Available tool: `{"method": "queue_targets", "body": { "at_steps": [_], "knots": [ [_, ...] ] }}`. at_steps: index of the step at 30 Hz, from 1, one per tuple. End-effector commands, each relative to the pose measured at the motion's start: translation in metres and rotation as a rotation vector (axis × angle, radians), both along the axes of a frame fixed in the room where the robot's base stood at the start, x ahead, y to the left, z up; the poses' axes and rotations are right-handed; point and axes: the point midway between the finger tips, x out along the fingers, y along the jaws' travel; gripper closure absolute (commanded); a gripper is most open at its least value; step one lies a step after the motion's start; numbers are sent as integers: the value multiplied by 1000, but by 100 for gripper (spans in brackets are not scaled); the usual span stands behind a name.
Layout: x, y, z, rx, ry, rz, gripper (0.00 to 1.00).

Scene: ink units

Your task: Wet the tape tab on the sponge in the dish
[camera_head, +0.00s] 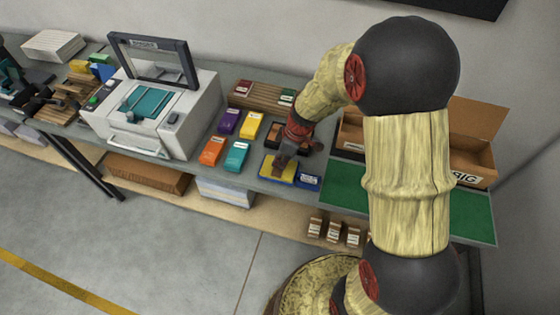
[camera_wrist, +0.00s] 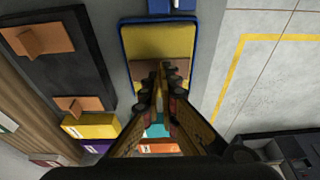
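The dish is a blue-rimmed tray (camera_wrist: 124,50) holding a yellow sponge (camera_wrist: 158,38). In the head view the sponge (camera_head: 268,168) lies near the table's front edge. My gripper (camera_wrist: 165,72) points down over it, its fingers close together. A brown tape tab (camera_wrist: 185,68) sits between and beside the fingertips, its flat part lying over the sponge. The fingers seem shut on its raised part, which they mostly hide. Contact between tab and sponge looks likely but its underside is hidden. In the head view my gripper (camera_head: 283,158) partly covers the sponge.
A dark holder with brown tabs (camera_wrist: 40,40) lies beside the dish. Purple (camera_head: 228,121), yellow (camera_head: 251,126), orange (camera_head: 212,152) and teal (camera_head: 236,156) units stand left of it. A blue item (camera_head: 308,181) adjoins the dish. A printer (camera_head: 190,110), green mat (camera_head: 345,190) and cardboard box (camera_head: 475,145) flank the area.

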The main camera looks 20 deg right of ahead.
Motion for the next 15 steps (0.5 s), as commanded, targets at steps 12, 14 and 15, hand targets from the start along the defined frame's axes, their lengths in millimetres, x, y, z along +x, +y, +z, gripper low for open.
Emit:
{"method": "queue_targets", "body": {
  "at_steps": [12,14,15],
  "knots": [
    [-1,0,7,0,4,1,100],
    [-1,0,12,0,2,1,100],
    [-1,0,15,1,3,2,100]
  ]
}}
